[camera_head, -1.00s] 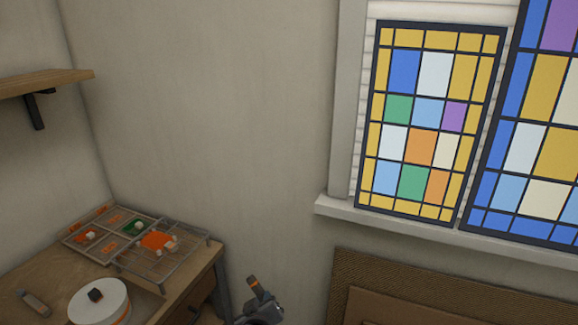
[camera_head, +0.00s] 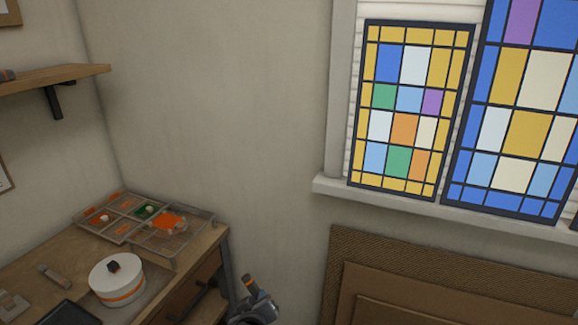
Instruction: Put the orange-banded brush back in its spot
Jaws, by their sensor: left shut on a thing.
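My left gripper (camera_head: 258,303) is at the bottom edge, right of the wooden desk and in front of the wall. It is shut on the orange-banded brush (camera_head: 248,283), whose dark end with an orange band sticks up, tilted to the left. The rest of the brush is hidden by the gripper or the frame edge. A tray (camera_head: 103,232) on the desk has compartments with orange and green patches and small pale pieces. A wire rack (camera_head: 179,254) with an orange patch adjoins its right side. My right gripper is out of view.
A white round container (camera_head: 117,274) with an orange stripe and dark knob stands on the desk (camera_head: 205,245). A small grey tool (camera_head: 54,276) lies left of it; a dark flat object (camera_head: 68,314) is nearer. A shelf (camera_head: 60,80) juts from the left wall. Stained-glass panels (camera_head: 412,110) stand right.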

